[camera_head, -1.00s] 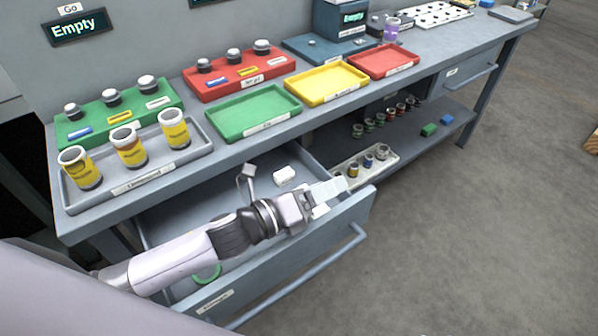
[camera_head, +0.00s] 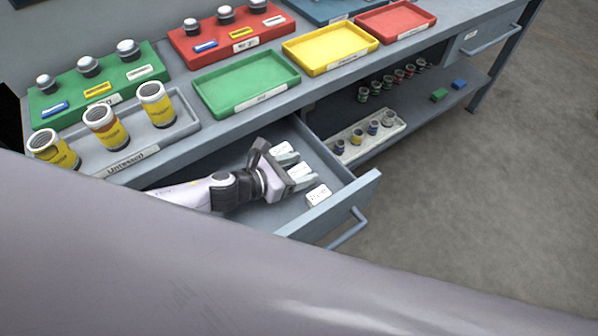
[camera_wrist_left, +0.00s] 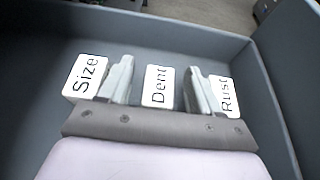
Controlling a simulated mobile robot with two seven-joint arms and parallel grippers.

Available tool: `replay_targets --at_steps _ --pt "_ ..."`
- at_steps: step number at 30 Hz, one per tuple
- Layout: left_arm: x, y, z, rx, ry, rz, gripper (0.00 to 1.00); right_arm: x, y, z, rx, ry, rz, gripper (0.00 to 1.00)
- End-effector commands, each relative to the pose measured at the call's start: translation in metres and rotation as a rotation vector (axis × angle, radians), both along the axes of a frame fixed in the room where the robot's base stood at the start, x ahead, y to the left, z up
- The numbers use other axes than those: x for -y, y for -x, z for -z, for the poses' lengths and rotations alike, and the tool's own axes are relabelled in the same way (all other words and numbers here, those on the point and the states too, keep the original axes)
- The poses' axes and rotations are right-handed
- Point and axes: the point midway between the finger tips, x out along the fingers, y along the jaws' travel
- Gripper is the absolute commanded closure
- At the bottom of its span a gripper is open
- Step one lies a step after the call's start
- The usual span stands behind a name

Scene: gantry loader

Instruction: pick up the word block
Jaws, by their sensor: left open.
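Three white word blocks lie in the open drawer. In the left wrist view they read "Size" (camera_wrist_left: 86,77), "Dent" (camera_wrist_left: 157,86) and "Rust" (camera_wrist_left: 226,96), from left to right. My left gripper (camera_wrist_left: 159,68) is open, with one finger on each side of the Dent block, in line between the fingers. One finger lies between Size and Dent, the other between Dent and Rust. I cannot tell whether they touch a block. In the head view the left gripper (camera_head: 293,170) is low in the drawer, and the Rust block (camera_head: 318,195) shows clear of it. My right gripper is not in view.
The drawer's front wall (camera_head: 335,205) and side walls surround the gripper closely. Above is the bench with a green tray (camera_head: 205,95), a yellow tray (camera_head: 293,52), a red tray (camera_head: 365,25) and a grey tray of jars (camera_head: 185,132). A lower shelf holds small jars.

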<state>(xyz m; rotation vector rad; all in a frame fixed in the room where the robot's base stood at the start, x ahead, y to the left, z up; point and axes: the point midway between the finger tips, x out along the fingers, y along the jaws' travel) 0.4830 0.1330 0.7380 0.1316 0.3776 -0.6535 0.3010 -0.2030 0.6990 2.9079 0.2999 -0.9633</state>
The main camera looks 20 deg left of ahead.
Motion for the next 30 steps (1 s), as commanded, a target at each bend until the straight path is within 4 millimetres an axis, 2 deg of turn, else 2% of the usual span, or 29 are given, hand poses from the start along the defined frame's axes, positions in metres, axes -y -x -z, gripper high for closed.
replay_targets --at_steps 6,15,20,21,30 --pt "0.013 -0.016 0.009 -0.001 0.001 0.001 0.36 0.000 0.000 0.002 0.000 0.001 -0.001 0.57" --pt "0.015 -0.018 0.010 -0.001 0.001 0.001 0.36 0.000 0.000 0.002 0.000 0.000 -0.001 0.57" --pt "0.015 -0.018 0.010 -0.001 0.002 0.000 0.88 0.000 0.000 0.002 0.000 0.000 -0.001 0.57" --pt "0.015 -0.018 0.010 -0.001 0.002 0.000 0.92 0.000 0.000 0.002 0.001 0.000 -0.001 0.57" --pt "0.014 -0.018 0.008 -0.001 0.001 -0.001 0.92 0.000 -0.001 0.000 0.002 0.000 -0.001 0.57"
